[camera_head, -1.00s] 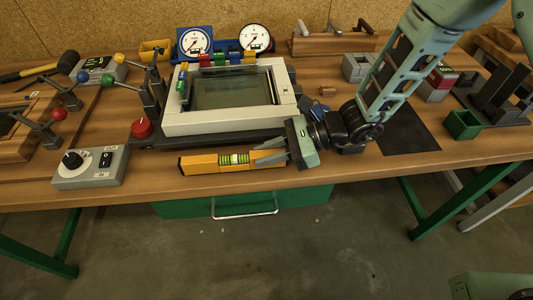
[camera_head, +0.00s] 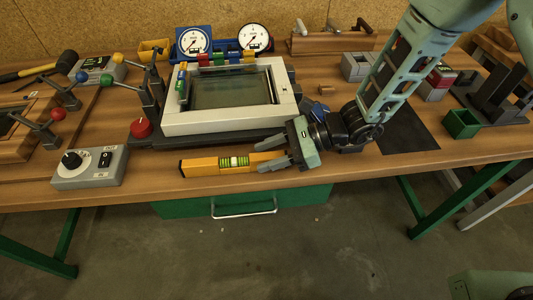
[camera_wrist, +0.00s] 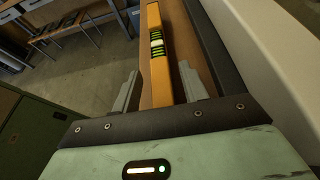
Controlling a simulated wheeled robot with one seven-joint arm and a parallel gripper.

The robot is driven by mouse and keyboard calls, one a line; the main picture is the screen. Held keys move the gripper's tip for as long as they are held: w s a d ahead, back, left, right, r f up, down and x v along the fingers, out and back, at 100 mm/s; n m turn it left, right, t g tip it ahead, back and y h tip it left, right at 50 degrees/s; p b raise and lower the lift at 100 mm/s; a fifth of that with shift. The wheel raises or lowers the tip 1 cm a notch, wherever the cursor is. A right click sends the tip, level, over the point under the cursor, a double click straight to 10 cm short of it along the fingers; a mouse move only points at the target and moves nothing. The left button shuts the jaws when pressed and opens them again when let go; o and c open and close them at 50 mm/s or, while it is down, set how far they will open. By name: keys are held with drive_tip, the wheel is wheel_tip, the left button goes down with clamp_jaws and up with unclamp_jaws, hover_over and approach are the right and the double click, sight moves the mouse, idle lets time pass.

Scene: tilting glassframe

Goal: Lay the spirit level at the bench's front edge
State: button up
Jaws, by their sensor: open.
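The spirit level (camera_head: 205,167) is a yellow bar with a green vial window. It lies along the front edge of the wooden bench (camera_head: 352,166), in front of the framed glass unit. My gripper (camera_head: 270,154) is at the level's right end, with its fingers apart around that end. In the wrist view, the level (camera_wrist: 158,68) runs between the two fingers of my gripper (camera_wrist: 158,90), with a gap on each side. The level's right end is partly hidden by the fingers in the head view.
The grey frame with dark glass (camera_head: 230,95) stands on a dark base just behind the level. A grey switch box (camera_head: 90,168) is left of the level, and a red knob (camera_head: 141,128) is behind-left. A green open box (camera_head: 461,124) sits at the right.

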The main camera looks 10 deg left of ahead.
drive_tip(key=b+v, duration=0.1)
drive_tip(key=v, duration=1)
drive_tip(key=shift+w+d, duration=0.1)
drive_tip(key=shift+d, duration=0.2)
drive_tip(key=s+d+r+n+g+h, duration=0.1)
drive_tip(key=s+r+n+h, duration=0.2)
drive_tip(key=s+n, duration=0.3)
drive_tip(key=s+r+n+g+h, duration=0.25)
drive_tip(key=s+n+h, duration=0.2)
drive_tip(key=s, duration=0.25)
drive_tip(key=s+d+r+n+t+h, duration=0.3)
drive_tip(key=s+d+n+t+h, duration=0.2)
drive_tip(key=n, duration=0.7)
drive_tip(key=shift+s+d+r+t, duration=0.25)
drive_tip(key=shift+d+r+t, duration=0.1)
drive_tip(key=shift+d+t, duration=0.65)
drive_tip(key=shift+d, duration=0.1)
